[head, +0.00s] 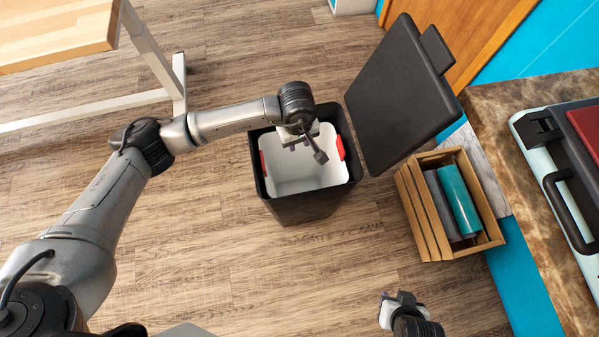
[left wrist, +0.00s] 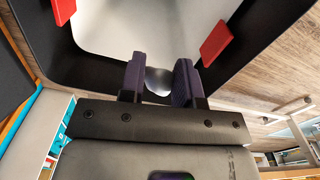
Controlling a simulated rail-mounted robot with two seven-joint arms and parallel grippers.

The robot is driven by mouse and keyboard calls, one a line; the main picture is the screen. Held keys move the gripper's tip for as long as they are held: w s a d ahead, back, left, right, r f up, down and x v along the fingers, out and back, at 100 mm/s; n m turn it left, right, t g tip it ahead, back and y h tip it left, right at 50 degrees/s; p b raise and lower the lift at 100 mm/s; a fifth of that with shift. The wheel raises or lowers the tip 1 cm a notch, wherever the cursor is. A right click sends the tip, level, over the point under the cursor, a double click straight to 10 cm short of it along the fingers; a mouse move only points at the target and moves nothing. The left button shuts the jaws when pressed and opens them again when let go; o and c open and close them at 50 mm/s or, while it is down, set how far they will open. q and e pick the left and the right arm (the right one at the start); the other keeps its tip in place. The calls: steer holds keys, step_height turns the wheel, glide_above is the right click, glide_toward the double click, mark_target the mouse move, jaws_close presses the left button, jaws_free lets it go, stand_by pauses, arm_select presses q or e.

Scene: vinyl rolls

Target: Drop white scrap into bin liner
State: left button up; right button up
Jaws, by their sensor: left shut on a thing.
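The white bin liner (head: 290,180) sits inside a black bin with red clips on its rim; it also shows in the left wrist view (left wrist: 125,30). My left gripper (head: 306,146) is over the bin's opening and points down into it. In the left wrist view its two dark fingers (left wrist: 160,85) are shut on a small pale, rounded piece, the white scrap (left wrist: 158,82), mostly hidden by the fingers. The scrap cannot be made out in the head view. My right gripper (head: 400,300) is at the bottom edge of the head view, its fingers too small to read.
The black bin lid (head: 400,95) stands open to the right of the bin. A counter (head: 500,130) with a case runs along the right.

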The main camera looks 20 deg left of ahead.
arm_select(q)
step_height(320, 180, down, 2)
steer(key=shift+s+f+b, duration=0.1)
steer(key=shift+b, duration=0.2)
step_height(320, 180, down, 5)
steer(key=b, duration=0.2)
steer(key=shift+f+b, duration=0.2)
steer(key=shift+b, duration=0.1)
steer(key=o, duration=1)
steer(key=shift+c, duration=0.2)
step_height(320, 180, up, 14)
steer(key=shift+f, duration=0.1)
